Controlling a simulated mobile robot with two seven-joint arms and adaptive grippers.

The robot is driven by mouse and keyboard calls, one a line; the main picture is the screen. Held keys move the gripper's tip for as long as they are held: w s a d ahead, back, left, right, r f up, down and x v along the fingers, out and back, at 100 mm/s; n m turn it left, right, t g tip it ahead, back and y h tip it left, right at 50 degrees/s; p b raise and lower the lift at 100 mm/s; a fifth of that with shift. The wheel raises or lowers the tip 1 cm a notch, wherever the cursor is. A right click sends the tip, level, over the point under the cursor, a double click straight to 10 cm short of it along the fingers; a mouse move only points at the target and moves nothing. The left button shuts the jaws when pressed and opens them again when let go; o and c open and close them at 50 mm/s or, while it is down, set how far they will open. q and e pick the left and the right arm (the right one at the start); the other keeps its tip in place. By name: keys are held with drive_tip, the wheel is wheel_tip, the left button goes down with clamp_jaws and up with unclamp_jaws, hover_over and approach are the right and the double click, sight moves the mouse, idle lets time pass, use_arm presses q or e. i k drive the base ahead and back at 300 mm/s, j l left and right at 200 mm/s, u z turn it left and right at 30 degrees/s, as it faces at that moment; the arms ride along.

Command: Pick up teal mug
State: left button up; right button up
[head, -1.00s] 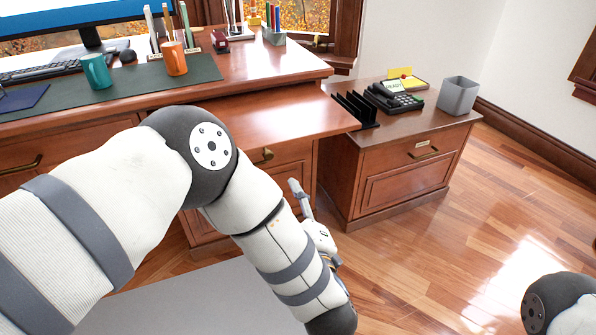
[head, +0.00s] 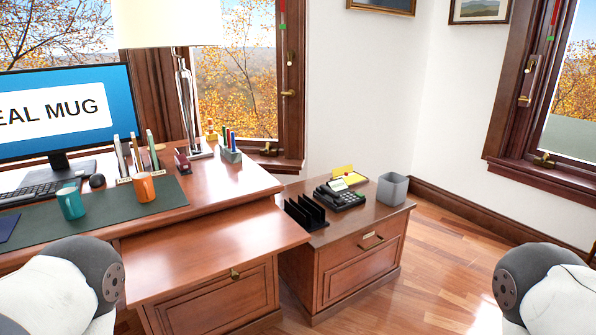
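The teal mug (head: 71,203) stands upright on the dark green desk mat (head: 110,212), at the left of the head view. An orange mug (head: 143,187) stands to its right on the same mat. A monitor behind them shows the words "EAL MUG", cut off at the left edge. Parts of both my arms show at the lower left and lower right corners. Neither gripper is in view, and nothing touches the teal mug.
A keyboard (head: 38,191) and black mouse (head: 97,181) lie behind the mugs. A pulled-out desk shelf (head: 215,250) juts forward. A low cabinet (head: 350,262) at the right holds a black file rack (head: 305,214), a phone (head: 340,196) and a grey bin (head: 392,189). Open floor lies right.

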sight(70, 202)
drive_tip(key=u, duration=1.5)
